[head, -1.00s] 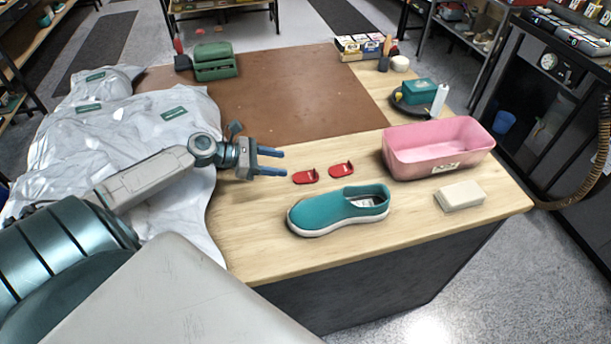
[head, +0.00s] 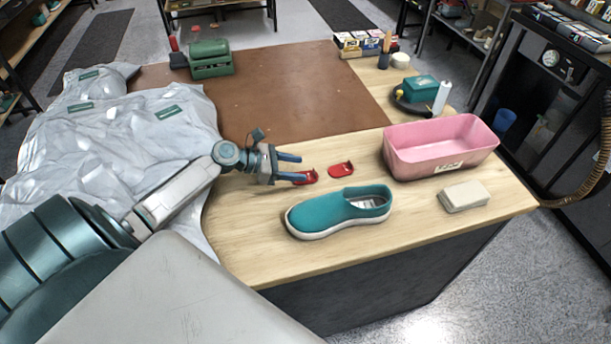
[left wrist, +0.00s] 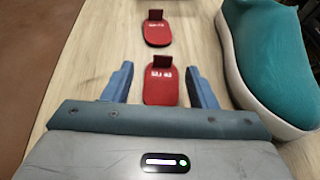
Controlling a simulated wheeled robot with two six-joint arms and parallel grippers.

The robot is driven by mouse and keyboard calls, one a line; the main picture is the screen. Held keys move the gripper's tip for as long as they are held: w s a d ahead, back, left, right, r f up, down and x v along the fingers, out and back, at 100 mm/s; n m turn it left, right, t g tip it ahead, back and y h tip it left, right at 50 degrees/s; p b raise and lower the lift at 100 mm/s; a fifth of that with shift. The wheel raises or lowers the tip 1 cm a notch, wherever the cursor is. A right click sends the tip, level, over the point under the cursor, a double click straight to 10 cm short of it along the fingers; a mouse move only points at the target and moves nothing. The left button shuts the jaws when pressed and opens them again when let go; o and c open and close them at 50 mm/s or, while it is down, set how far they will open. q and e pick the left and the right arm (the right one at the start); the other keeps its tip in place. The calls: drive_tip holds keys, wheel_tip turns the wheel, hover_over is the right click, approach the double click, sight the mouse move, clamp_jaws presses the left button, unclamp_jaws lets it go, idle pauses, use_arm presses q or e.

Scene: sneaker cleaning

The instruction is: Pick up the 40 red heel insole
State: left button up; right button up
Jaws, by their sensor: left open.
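Two red heel insoles with small upright tabs lie on the pale wood table; their size markings are too small to read. The nearer insole (head: 309,177) is at my left gripper (head: 296,167). In the left wrist view this insole (left wrist: 160,88) lies between the two blue fingers of my open left gripper (left wrist: 159,74), with a gap on each side. The other insole (head: 341,170) lies just to the right, and shows farther ahead in the left wrist view (left wrist: 157,31). My right gripper is not in view.
A teal sneaker (head: 340,211) stands close in front of the insoles. A pink tub (head: 440,150) and a pale block (head: 464,196) are to the right. A crumpled white sheet (head: 120,140) covers the left. The brown mat (head: 280,95) is mostly clear.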

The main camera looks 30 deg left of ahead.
sight(314, 173)
use_arm(q)
drive_tip(key=shift+w+d, duration=0.2)
drive_tip(key=shift+d, duration=0.1)
drive_tip(key=p+x, duration=0.2)
drive_tip(key=x, duration=0.1)
drive_tip(key=shift+s+f, duration=0.1)
drive_tip(key=shift+f, duration=0.05)
drive_tip(key=shift+w+d+f, duration=0.4)
drive_tip(key=shift+d+f, duration=0.05)
drive_tip(key=shift+c, duration=0.2)
drive_tip(key=shift+s, duration=0.1)
drive_tip(key=c, duration=1.1)
